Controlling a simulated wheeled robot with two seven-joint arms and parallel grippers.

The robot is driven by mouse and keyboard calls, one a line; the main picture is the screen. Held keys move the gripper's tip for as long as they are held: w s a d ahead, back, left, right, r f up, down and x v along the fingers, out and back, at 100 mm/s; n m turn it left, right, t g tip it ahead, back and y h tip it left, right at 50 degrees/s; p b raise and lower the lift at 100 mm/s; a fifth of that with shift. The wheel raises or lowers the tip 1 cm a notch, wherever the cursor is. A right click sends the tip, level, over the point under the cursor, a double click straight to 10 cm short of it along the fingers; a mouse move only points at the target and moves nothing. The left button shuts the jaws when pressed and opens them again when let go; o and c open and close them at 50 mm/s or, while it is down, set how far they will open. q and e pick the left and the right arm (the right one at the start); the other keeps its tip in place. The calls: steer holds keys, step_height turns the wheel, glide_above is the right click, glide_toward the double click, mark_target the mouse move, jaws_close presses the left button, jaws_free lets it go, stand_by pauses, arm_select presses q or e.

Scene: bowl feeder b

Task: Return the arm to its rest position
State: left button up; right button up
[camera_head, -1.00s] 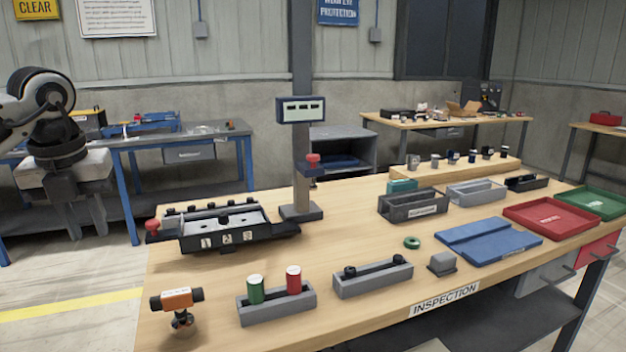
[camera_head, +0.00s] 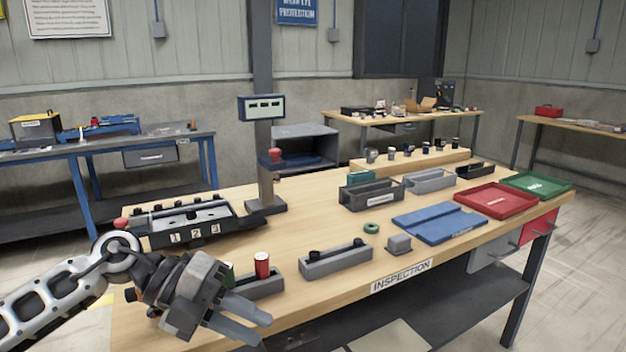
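My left arm reaches in from the lower left of the head view. Its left gripper (camera_head: 262,330) is at the table's front left edge, fingers pointing right and slightly down. The two grey fingers are apart, with nothing visible between them. The gripper overlaps the near grey block (camera_head: 266,286) that carries a red-sided cylinder (camera_head: 262,265) and a green one (camera_head: 228,272), which is mostly covered. I cannot tell whether the gripper touches the block. My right gripper is not in view.
The inspection table (camera_head: 330,292) holds a black numbered fixture (camera_head: 160,238), a post with a display (camera_head: 262,108), a second grey block (camera_head: 335,262), a blue plate (camera_head: 440,222), a red tray (camera_head: 490,212) and a green tray (camera_head: 545,193). Open air lies left of the table.

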arm_select(q)
steer(key=s+d+n+t+h, duration=0.2)
steer(key=d+n+t+h, duration=0.4)
steer(key=d+n+h, duration=0.15)
steer(key=s+a+f+n+t+y, duration=0.1)
steer(key=a+f+n+t+y, duration=0.45)
steer(key=n, duration=0.45)
steer(key=a+f+n+t+y, duration=0.3)
steer(key=f+n+t+y, duration=0.2)
steer(key=f+n+y, duration=0.45)
steer(key=s+a+f+n+g, duration=0.2)
steer(key=s+f+n, duration=0.1)
steer(key=s+f, duration=0.2)
steer(key=s+a+f+n+g+y, duration=0.1)
steer(key=s+a+f+n+g, duration=0.1)
steer(key=s+f, duration=0.4)
steer(key=shift+s+f+n+g, duration=0.15)
steer(key=shift+s+n+g, duration=0.1)
steer(key=shift+n+g, duration=0.45)
